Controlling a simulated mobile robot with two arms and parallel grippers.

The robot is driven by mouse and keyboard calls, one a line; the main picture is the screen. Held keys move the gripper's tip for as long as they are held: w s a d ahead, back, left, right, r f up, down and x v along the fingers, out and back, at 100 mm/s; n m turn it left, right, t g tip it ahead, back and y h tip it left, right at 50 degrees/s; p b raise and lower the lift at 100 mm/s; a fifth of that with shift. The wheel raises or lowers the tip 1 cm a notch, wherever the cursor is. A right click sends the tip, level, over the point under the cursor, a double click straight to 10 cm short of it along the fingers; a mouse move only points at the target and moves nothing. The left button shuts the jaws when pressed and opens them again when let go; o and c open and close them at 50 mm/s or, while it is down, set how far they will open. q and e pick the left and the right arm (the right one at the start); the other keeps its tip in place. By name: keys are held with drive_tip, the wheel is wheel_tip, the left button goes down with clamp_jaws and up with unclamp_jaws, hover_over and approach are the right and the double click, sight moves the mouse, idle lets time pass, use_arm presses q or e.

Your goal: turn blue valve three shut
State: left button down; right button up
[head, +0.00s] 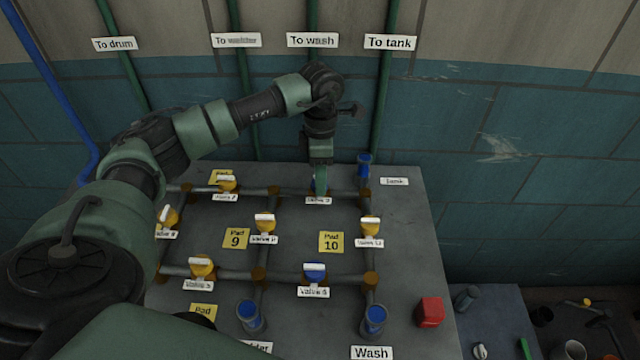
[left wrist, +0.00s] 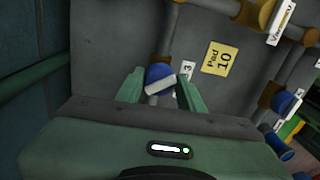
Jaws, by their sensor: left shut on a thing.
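Blue valve three (left wrist: 158,73) sits on a grey pipe of the panel, with a white bar handle (left wrist: 160,86) on top. The handle lies roughly across the pipe, slightly tilted. My left gripper (head: 320,188) points down over the top pipe row, just behind the valve three label (head: 318,201). The gripper hides the valve itself in the head view. In the left wrist view the green fingers (left wrist: 160,78) stand on either side of the valve, shut on it. The exact finger contact is hard to make out. My right gripper is not in view.
Yellow valves (head: 264,223) (head: 370,227) and another blue valve (head: 315,271) stand nearby on the grey panel (head: 410,260). A blue-topped fitting (head: 364,165) rises just right of the gripper. A red block (head: 430,312) sits at the right edge. Green pipes (head: 384,100) run up the wall.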

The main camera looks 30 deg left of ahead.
use_arm(q)
drive_tip(key=m+b, duration=0.2)
drive_tip(key=m, duration=0.2)
drive_tip(key=shift+w+b, duration=0.1)
drive_tip(key=shift+b, duration=0.25)
drive_tip(key=shift+d+r+m+b, duration=0.1)
drive_tip(key=shift+m+b, duration=0.65)
drive_tip(key=shift+m, duration=0.95)
drive_tip(key=c, duration=0.9)
unclamp_jaws()
